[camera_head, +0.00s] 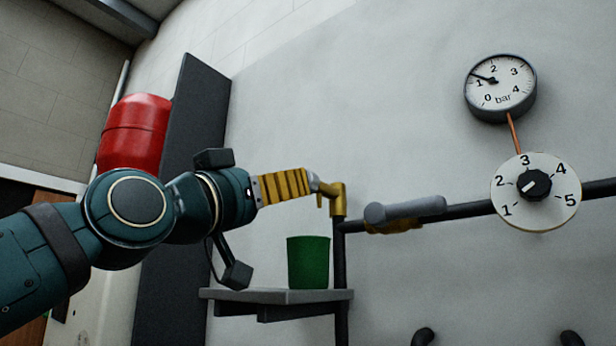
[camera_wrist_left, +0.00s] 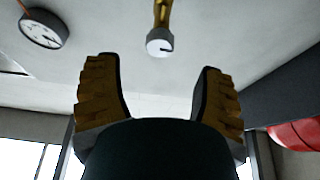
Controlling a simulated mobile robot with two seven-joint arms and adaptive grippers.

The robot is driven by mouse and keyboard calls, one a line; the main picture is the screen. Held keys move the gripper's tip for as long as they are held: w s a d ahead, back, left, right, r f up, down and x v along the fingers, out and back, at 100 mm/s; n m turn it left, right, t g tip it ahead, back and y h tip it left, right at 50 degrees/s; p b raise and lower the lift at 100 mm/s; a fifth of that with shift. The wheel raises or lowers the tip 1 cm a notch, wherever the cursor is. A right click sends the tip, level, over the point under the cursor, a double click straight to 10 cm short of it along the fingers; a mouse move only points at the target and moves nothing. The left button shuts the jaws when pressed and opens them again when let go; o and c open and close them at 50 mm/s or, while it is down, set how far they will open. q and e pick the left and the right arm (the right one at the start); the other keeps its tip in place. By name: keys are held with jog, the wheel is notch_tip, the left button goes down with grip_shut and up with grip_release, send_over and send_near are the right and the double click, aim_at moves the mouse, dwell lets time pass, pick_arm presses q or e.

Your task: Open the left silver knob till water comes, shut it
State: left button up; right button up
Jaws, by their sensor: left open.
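The silver knob (camera_wrist_left: 160,44) sits on the end of a brass valve (camera_wrist_left: 162,12) in the left wrist view, with a dark mark on its face. In the head view the knob (camera_head: 314,182) is mostly hidden by my left gripper (camera_head: 309,183), and the brass valve (camera_head: 337,196) tops a dark upright pipe. My left gripper is open; in the wrist view its yellow ribbed fingers (camera_wrist_left: 160,70) stand apart, with the knob ahead between their tips. I see no water. My right gripper is not in view.
A green cup (camera_head: 308,262) stands on a grey shelf (camera_head: 260,296) below the valve. A grey lever (camera_head: 405,209) sits on the horizontal pipe (camera_head: 470,210). A pressure gauge (camera_head: 500,88) and a numbered dial (camera_head: 536,191) are at right. A red tank (camera_head: 135,131) and dark panel (camera_head: 188,150) are at left.

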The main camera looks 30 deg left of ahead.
aim_at(314, 180)
pick_arm(q)
jog(key=p+x, duration=0.2)
jog(key=x, duration=0.6)
jog(key=shift+w, duration=0.2)
jog(key=c, duration=1.2)
